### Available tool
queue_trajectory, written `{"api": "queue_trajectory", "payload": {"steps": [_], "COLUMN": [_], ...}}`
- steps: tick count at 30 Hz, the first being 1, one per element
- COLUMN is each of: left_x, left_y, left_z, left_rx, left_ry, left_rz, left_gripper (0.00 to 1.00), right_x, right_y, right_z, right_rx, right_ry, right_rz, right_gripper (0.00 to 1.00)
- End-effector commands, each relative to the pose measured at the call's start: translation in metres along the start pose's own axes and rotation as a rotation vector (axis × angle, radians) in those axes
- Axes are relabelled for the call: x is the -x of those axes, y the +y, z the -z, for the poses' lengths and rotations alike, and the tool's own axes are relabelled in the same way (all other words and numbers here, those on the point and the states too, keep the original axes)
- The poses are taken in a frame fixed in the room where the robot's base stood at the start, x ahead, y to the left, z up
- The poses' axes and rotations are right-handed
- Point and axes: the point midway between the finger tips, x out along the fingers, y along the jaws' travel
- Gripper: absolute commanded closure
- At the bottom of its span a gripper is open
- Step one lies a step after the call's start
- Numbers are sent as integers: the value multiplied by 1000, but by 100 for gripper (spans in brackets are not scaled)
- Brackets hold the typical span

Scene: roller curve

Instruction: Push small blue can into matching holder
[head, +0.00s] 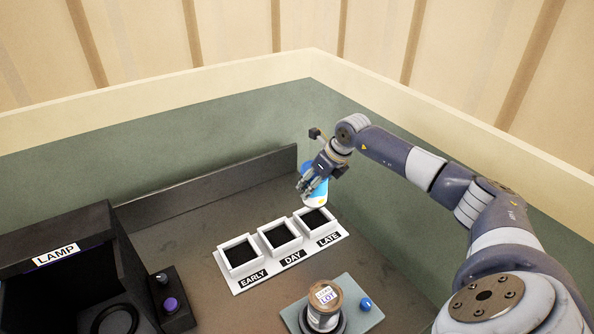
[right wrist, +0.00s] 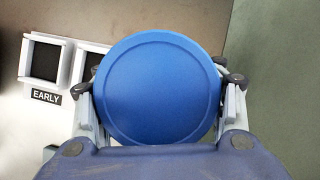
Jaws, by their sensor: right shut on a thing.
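A blue can with a pale lower part (head: 316,186) is held in my right gripper (head: 318,178), just beyond and above the LATE holder (head: 314,220). In the right wrist view the can's round blue end (right wrist: 158,88) fills the middle, with the fingers of my right gripper (right wrist: 160,86) shut on its two sides. Three white square holders with dark insides stand in a row, labelled EARLY (head: 240,257), DAY (head: 281,237) and LATE. Whether the can touches the LATE holder I cannot tell. My left gripper is not in view.
A jar with a LOT label (head: 325,302) sits on a grey pad (head: 352,292) with a blue knob (head: 365,304). Walls close in the back and right.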

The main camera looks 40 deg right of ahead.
Motion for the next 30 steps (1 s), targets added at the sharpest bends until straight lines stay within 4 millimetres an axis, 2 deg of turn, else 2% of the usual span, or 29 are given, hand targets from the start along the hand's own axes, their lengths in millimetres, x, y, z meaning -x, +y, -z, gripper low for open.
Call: {"api": "queue_trajectory", "payload": {"steps": [5,12,16,20,25,30], "left_x": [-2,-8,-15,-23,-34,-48], "left_y": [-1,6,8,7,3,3], "left_z": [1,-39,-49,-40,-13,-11], "left_rx": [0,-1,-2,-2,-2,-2], "left_ry": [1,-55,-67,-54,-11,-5], "left_rz": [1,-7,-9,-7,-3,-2], "left_gripper": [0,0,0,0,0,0], "right_x": [-2,-15,-26,-37,-52,-68], "right_y": [0,0,0,0,-1,-1], "right_z": [1,8,13,19,27,34], "right_rx": [0,1,1,1,1,1], "right_ry": [0,0,0,0,0,0], "right_rz": [0,0,0,0,0,0], "right_gripper": [94,94,95,95,95,95]}}
